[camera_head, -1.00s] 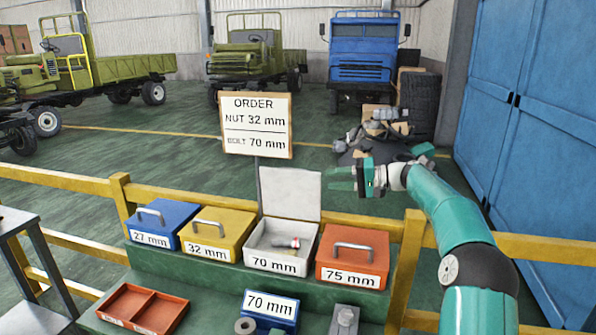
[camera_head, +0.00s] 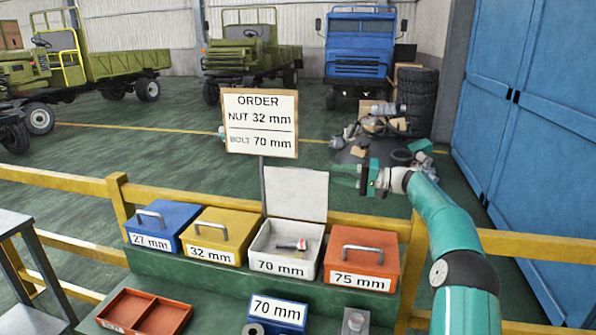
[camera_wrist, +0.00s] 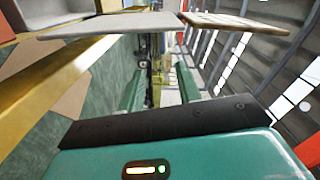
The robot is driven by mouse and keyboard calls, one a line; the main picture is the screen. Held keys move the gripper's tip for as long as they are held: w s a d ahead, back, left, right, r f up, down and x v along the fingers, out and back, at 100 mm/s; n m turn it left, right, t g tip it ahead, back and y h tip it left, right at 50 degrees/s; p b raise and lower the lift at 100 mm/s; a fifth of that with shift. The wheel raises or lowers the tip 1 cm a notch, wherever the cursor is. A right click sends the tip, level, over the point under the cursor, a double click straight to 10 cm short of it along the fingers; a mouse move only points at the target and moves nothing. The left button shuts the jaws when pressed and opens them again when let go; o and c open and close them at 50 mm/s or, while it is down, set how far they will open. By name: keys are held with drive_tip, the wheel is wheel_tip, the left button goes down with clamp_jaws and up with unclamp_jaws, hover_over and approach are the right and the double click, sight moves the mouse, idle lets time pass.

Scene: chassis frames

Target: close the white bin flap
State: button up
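The white 70 mm bin (camera_head: 268,266) stands in the row on the green shelf, with a bolt (camera_head: 290,246) lying inside. Its white flap (camera_head: 297,194) stands up, tilted back, at the rear of the bin. The flap also shows edge-on at the top of the wrist view (camera_wrist: 105,24). My gripper (camera_head: 343,175) is just right of the flap's upper part, fingers pointing left. In the wrist view its two green fingers (camera_wrist: 162,88) are apart with nothing between them. I cannot tell whether a fingertip touches the flap.
An order sign (camera_head: 260,122) on a post stands behind the flap. Closed blue (camera_head: 160,225), yellow (camera_head: 216,236) and orange (camera_head: 358,258) bins flank the white bin. A yellow rail (camera_head: 390,224) runs behind them. A red tray (camera_head: 145,312) lies in front.

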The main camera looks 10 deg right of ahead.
sight(301, 171)
drive_tip(key=x, duration=1.2)
drive_tip(key=shift+a+r, duration=0.15)
drive_tip(key=shift+s+r, duration=0.1)
drive_tip(key=shift+s, duration=0.05)
clamp_jaws()
